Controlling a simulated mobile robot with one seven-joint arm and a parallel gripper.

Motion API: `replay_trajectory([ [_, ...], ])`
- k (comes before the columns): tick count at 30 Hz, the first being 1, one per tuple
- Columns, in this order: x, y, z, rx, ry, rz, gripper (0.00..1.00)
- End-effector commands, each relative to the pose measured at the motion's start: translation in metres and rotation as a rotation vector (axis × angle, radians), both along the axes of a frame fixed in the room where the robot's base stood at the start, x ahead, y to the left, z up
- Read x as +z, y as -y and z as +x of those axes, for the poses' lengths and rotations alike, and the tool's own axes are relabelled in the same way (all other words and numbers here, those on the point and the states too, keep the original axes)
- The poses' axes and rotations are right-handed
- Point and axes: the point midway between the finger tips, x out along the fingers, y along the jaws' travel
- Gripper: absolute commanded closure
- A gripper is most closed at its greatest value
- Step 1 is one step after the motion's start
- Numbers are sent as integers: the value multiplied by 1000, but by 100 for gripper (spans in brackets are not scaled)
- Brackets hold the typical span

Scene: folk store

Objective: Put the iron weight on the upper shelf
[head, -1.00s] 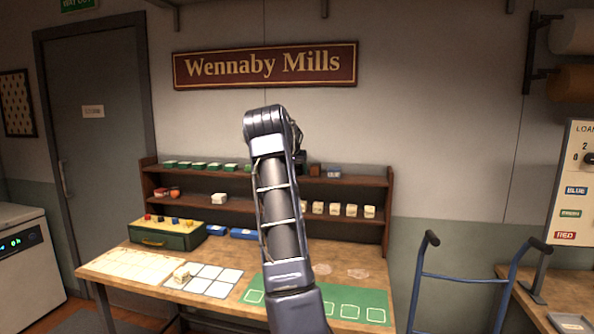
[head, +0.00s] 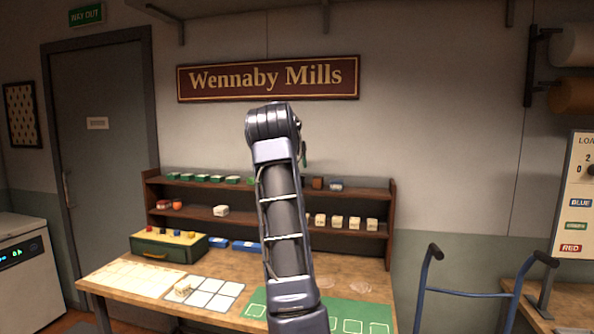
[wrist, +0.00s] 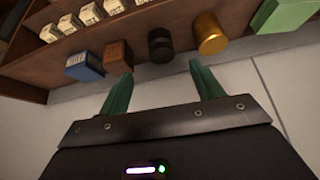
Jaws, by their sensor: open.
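The black iron weight (wrist: 160,44) stands on the upper shelf in the wrist view, between a brown block and a brass cylinder. My gripper (wrist: 154,76) is open and empty, its two green fingers on either side of the weight's line but apart from it. In the head view my arm hides the weight. One green finger of my gripper (head: 304,153) shows beside the arm's top. The upper shelf (head: 355,192) belongs to a brown wooden rack behind the table.
Beside the weight are the brass cylinder (wrist: 209,34), the brown block (wrist: 118,57), a blue box (wrist: 84,67) and a green box (wrist: 284,14). Pale blocks (head: 337,222) fill part of the lower shelf. The table (head: 215,257) holds cards and a green drawer box (head: 168,246).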

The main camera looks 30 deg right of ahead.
Motion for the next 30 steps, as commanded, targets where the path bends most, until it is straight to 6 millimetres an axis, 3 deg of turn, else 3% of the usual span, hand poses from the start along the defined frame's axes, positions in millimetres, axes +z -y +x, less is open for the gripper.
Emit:
replay_trajectory([
  [5,8,-10,-8,12,3,9,34],
  [8,11,-26,-23,38,5,30,34],
  [19,16,-129,-115,215,4,124,34],
  [30,-2,-238,-222,424,-13,163,34],
])
